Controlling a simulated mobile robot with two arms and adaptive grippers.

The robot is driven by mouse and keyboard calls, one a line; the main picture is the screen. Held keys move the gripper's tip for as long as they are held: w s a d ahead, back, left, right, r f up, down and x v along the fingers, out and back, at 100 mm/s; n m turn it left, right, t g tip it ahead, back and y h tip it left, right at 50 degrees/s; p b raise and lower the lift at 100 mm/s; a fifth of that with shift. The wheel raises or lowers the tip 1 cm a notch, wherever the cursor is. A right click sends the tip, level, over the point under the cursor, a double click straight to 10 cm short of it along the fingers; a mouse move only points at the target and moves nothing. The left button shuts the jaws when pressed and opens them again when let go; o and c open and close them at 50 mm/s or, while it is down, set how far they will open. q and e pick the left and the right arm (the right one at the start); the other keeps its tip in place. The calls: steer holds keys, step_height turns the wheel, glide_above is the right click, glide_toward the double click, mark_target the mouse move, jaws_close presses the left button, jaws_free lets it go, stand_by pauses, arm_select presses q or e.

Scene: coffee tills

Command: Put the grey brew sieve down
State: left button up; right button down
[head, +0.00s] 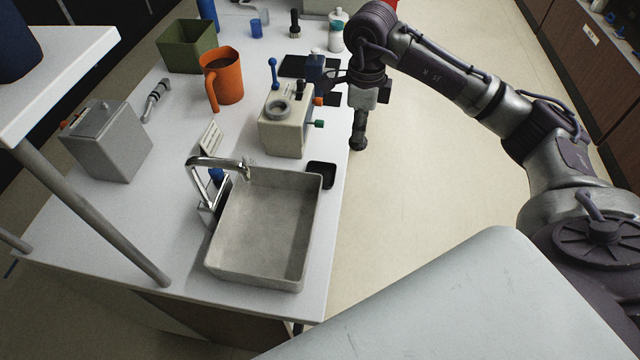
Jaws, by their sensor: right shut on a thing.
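My right gripper (335,79) is beyond the cream brewing machine (286,122), near the right edge of the white counter (180,150). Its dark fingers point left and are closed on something. The held thing, which I take to be the grey brew sieve, is small and mostly hidden by the fingers and wrist; I cannot make out its shape. A dark blue block (316,66) stands right behind the fingers, by a black mat (296,66). I cannot tell whether the fingers touch the block. My left gripper is out of view.
A grey sink (262,235) with a chrome tap (220,163) fills the near counter. An orange jug (222,78), a green box (187,47), a grey canister (107,140) and a white bottle (337,30) also stand there. Open floor (440,180) lies to the right.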

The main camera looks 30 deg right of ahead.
steer(key=w+d+f+m+b, duration=0.15)
steer(key=d+m, duration=0.25)
steer(key=m, duration=0.4)
steer(key=w+a+f+p, duration=0.1)
steer(key=a+f, duration=0.1)
steer(key=a, duration=0.1)
steer(key=w+a+f+p, duration=0.1)
steer(key=a+f, duration=0.1)
steer(key=a, duration=0.2)
steer(key=w+a+f+p, duration=0.1)
steer(key=a+f, duration=0.2)
steer(key=shift+w+a+f, duration=0.1)
steer(key=shift+w+a, duration=0.1)
steer(key=shift+a, duration=0.05)
step_height(320, 180, down, 4)
steer(key=shift+r+p, duration=0.15)
steer(key=shift+p, duration=0.35)
steer(key=shift+f, duration=0.3)
steer(key=c, duration=1.1)
jaws_free()
steer(key=shift+c, duration=0.2)
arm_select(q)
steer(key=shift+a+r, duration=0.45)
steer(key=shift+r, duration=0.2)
arm_select(e)
steer(key=shift+r, duration=0.1)
